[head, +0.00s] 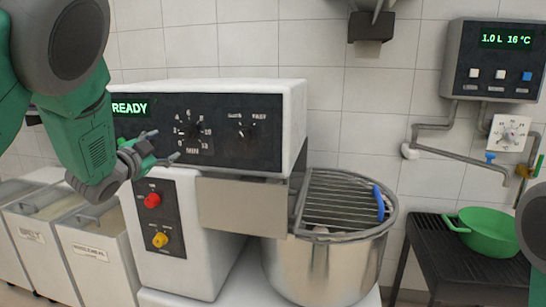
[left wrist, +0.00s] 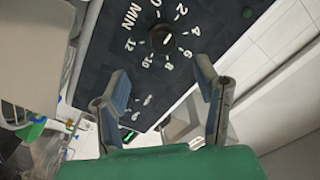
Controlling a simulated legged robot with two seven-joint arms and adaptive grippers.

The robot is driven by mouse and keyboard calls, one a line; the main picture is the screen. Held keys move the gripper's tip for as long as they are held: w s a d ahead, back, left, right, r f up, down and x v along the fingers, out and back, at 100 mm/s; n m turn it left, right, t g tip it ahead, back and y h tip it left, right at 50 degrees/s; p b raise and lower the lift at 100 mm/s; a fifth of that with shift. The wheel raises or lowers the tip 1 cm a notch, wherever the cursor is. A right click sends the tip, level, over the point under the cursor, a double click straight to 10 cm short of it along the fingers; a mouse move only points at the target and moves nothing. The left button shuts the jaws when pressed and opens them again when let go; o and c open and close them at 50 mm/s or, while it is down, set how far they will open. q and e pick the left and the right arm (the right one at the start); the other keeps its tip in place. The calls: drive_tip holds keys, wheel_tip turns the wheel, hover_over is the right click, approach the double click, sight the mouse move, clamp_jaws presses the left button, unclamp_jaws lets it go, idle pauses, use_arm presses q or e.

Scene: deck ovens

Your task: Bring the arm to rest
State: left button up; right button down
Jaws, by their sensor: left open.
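My left arm comes in from the left in the head view. Its left gripper (head: 166,146) is open and empty, in front of the lower left of the mixer's dark control panel (head: 222,145). In the left wrist view the two fingers of the gripper (left wrist: 161,72) stand apart with nothing between them. Beyond them is the minute timer dial (left wrist: 162,38), which also shows in the head view (head: 191,130). A gap to the panel seems to remain, but its size is hard to judge. My right gripper is not in view.
The mixer's steel bowl (head: 323,268) has a wire guard (head: 340,203) with a blue handle (head: 378,202). Red (head: 152,201) and yellow (head: 160,240) knobs sit below my gripper. Bins (head: 95,257) stand left. A green pan (head: 488,236) lies on a black rack (head: 450,269) at right.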

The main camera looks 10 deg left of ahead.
use_arm(q)
drive_tip(key=s+d+f+n+g+y, duration=0.1)
drive_tip(key=s+d+f+n+g, duration=0.15)
drive_tip(key=s+f, duration=0.6)
drive_tip(key=s+d+f+n+g, duration=0.1)
drive_tip(key=s+f+g, duration=0.2)
drive_tip(key=f, duration=1)
drive_tip(key=s+d+f+n+g+y, duration=0.1)
drive_tip(key=s+f+n+g, duration=0.15)
drive_tip(key=s+f, duration=0.6)
drive_tip(key=s+d+f+n+g, duration=0.1)
drive_tip(key=s+d+f+g, duration=0.1)
drive_tip(key=s+f, duration=0.3)
drive_tip(key=s+d+f+n+g+h, duration=0.1)
drive_tip(key=s+d+f+g, duration=0.2)
drive_tip(key=s, duration=1)
drive_tip(key=s+d+f+g, duration=0.3)
drive_tip(key=s+f+g, duration=0.1)
drive_tip(key=s+f, duration=0.3)
drive_tip(key=shift+s+d+n, duration=0.25)
drive_tip(key=shift+s+n, duration=0.15)
drive_tip(key=shift+s, duration=0.5)
drive_tip(key=shift+w+f, duration=0.15)
